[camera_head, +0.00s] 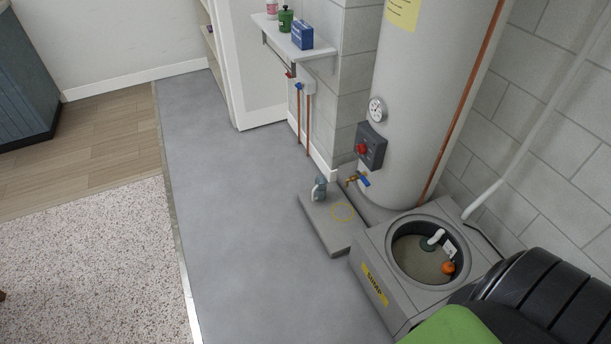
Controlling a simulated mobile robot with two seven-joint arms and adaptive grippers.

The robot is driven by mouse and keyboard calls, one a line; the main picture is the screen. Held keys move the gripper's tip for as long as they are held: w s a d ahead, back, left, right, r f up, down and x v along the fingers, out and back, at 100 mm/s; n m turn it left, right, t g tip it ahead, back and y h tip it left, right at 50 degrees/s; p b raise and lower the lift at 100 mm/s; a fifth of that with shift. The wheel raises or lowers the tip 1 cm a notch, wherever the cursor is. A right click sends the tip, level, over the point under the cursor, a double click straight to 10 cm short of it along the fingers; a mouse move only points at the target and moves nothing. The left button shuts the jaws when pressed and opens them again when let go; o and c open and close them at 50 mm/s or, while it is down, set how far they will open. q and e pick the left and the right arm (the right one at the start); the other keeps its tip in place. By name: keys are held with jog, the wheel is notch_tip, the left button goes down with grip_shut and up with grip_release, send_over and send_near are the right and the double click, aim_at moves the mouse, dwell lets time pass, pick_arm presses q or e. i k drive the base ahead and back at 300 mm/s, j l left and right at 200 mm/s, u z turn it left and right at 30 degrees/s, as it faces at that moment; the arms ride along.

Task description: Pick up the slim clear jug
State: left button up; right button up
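A small, slim, bluish-clear jug (319,190) stands upright on a low grey slab (325,226) on the floor, near the slab's far left corner. It is small in the picture, so its details and contents are hard to tell. Neither of my grippers is in view, and nothing touches the jug from above.
A tall water heater (415,110) with a brass-and-blue tap (358,179) stands behind the slab. A grey sump box (375,262) with a round opening sits to the right. A wall shelf (293,44) holds small containers. Grey floor (240,200) left of the slab is clear.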

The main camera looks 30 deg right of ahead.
aim_at(318, 193)
jog(key=i, duration=1.6)
jog(key=i+j+z, duration=0.15)
jog(key=i, duration=0.65)
jog(key=i+j+z, duration=0.15)
jog(key=i, duration=0.6)
jog(key=i+z, duration=0.1)
jog(key=z, duration=1.8)
